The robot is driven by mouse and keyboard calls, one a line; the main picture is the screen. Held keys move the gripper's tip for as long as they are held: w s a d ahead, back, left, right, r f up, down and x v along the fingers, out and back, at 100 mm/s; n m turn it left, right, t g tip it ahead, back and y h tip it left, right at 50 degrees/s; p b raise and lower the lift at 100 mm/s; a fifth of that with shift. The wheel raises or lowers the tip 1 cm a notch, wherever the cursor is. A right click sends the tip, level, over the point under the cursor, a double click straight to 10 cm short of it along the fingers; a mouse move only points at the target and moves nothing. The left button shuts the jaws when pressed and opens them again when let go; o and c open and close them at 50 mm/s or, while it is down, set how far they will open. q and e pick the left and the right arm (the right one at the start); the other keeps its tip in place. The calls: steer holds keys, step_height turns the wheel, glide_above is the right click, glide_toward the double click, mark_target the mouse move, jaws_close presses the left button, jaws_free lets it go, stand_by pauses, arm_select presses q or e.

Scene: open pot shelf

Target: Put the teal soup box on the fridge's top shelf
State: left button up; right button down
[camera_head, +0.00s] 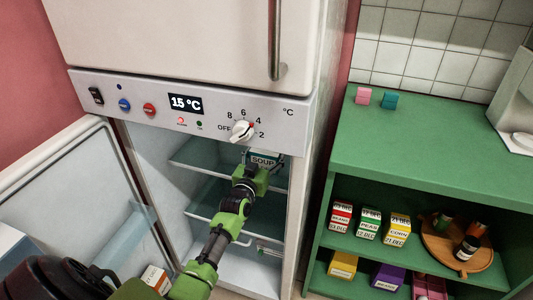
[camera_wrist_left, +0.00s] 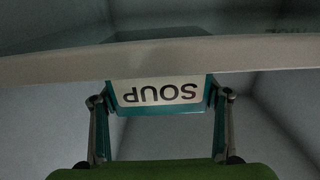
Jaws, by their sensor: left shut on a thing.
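The teal soup box (camera_head: 264,158) is inside the open fridge, near its top shelf (camera_head: 205,160), mostly hidden by my left arm. In the left wrist view the soup box (camera_wrist_left: 160,92) shows its white "SOUP" label upside down between the two fingers. My left gripper (camera_wrist_left: 160,105) is shut on it; it also shows in the head view (camera_head: 258,168). A pale shelf edge (camera_wrist_left: 50,66) crosses the wrist view beside the box. Whether the box touches the shelf I cannot tell. My right gripper is not in view.
The fridge door (camera_head: 60,190) stands open at left. A lower glass shelf (camera_head: 200,208) is under my arm. The control panel (camera_head: 190,108) is just above the opening. A green shelf unit (camera_head: 430,140) at right holds several boxes and a wooden tray (camera_head: 430,247).

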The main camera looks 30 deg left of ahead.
arm_select(q)
steer(key=o, duration=1.5)
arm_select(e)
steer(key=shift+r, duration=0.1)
arm_select(q)
steer(key=shift+r, duration=0.15)
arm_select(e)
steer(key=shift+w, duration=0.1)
arm_select(q)
steer(key=p+v, duration=0.2)
steer(key=v, duration=1)
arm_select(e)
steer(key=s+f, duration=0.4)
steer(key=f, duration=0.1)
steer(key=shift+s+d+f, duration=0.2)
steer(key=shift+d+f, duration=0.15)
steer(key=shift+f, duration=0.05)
